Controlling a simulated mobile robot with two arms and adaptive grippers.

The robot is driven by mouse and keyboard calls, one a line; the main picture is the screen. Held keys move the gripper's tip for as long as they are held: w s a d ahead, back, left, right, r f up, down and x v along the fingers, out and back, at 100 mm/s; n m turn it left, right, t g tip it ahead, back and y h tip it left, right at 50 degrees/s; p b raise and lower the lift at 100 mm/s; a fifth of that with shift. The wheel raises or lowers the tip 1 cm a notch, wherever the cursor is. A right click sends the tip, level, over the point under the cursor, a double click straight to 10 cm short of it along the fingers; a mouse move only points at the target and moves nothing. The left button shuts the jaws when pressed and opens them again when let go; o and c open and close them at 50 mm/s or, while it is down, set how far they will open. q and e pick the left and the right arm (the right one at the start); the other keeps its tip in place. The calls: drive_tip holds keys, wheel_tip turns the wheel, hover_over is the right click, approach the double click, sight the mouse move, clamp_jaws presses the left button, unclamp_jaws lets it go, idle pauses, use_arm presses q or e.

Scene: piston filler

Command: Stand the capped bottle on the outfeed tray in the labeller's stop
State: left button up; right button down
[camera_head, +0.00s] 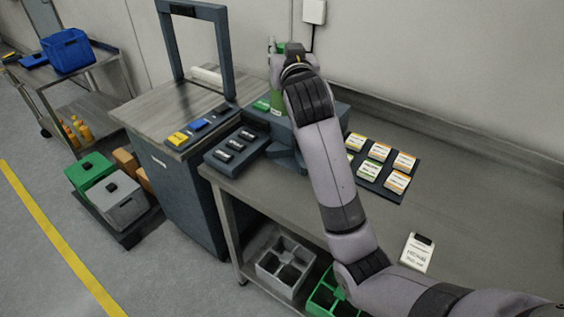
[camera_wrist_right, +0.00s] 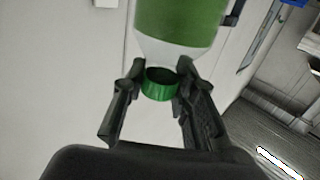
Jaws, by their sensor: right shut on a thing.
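My right gripper (camera_head: 294,52) is high over the back of the bench, near the wall. In the right wrist view its fingers (camera_wrist_right: 158,88) are closed around the narrow end of a bottle with a green body (camera_wrist_right: 180,22), a pale tapered shoulder and a green cap (camera_wrist_right: 160,86). My left gripper is out of view.
A blue-grey tray (camera_head: 222,163) with dark items stands left of the machine. A dark mat (camera_head: 386,189) with several label cards lies right of my arm. A framed cabinet (camera_head: 180,195) stands further left. A white card (camera_head: 417,252) lies on the otherwise clear front right bench.

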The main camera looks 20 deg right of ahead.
sight(283, 108)
wheel_tip(283, 108, down, 15)
drive_tip(key=shift+r, duration=0.15)
drive_tip(key=shift+f, duration=2.45)
drive_tip(key=c, duration=1.3)
unclamp_jaws()
drive_tip(key=s+a+b, duration=0.1)
drive_tip(key=s, duration=1.1)
drive_tip(key=shift+a+b, duration=0.25)
drive_tip(key=shift+b, duration=0.05)
